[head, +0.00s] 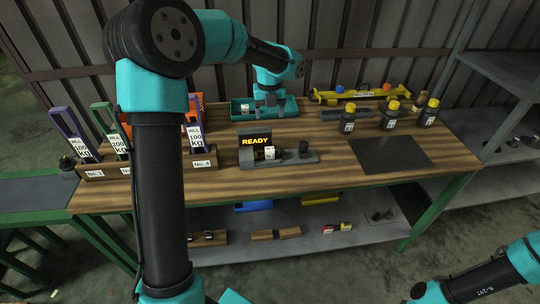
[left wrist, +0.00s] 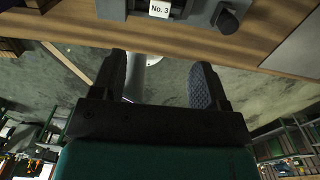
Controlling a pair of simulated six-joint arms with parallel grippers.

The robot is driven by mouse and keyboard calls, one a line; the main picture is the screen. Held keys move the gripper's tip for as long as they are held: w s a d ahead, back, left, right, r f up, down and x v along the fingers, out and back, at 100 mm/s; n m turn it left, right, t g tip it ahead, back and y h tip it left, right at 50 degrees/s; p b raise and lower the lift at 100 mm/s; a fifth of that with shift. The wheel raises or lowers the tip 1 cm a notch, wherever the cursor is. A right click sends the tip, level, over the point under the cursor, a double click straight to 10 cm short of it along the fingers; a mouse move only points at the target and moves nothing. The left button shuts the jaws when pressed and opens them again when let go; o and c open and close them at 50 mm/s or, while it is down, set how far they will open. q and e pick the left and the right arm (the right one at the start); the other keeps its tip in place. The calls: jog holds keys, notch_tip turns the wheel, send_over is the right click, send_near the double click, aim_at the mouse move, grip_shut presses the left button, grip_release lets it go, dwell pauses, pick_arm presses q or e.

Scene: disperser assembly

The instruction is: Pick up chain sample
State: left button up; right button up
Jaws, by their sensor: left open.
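My left gripper (head: 268,101) is over the teal tray (head: 290,113) at the back of the bench; the left wrist view shows its two dark fingers (left wrist: 165,85) apart with nothing between them. A small white-labelled piece (head: 245,108) is at the tray's left end. A grey station (head: 285,161) with a READY screen (head: 256,142) stands in front of the tray. It holds a white-tagged part (head: 269,153), and the tag reads No. 3 in the left wrist view (left wrist: 160,9). I cannot tell which piece is the chain sample. My right gripper is out of view.
Labelled shackle-like pieces (head: 108,120) stand in a wooden rack at the left. Several dark bottles with yellow caps (head: 390,115) stand right of the station near a dark mat (head: 392,153). A yellow tool (head: 360,95) lies at the back. A lower shelf (head: 290,246) carries small parts.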

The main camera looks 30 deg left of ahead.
pick_arm(q)
send_near(270, 148)
notch_tip(270, 148, down, 5)
jog(key=shift+a+f, duration=0.1)
dwell(0.4)
jog(key=shift+s+f, duration=0.15)
jog(key=shift+f, duration=2.45)
jog(key=c, duration=1.2)
jog(key=shift+r, duration=0.1)
notch_tip(270, 148, up, 18)
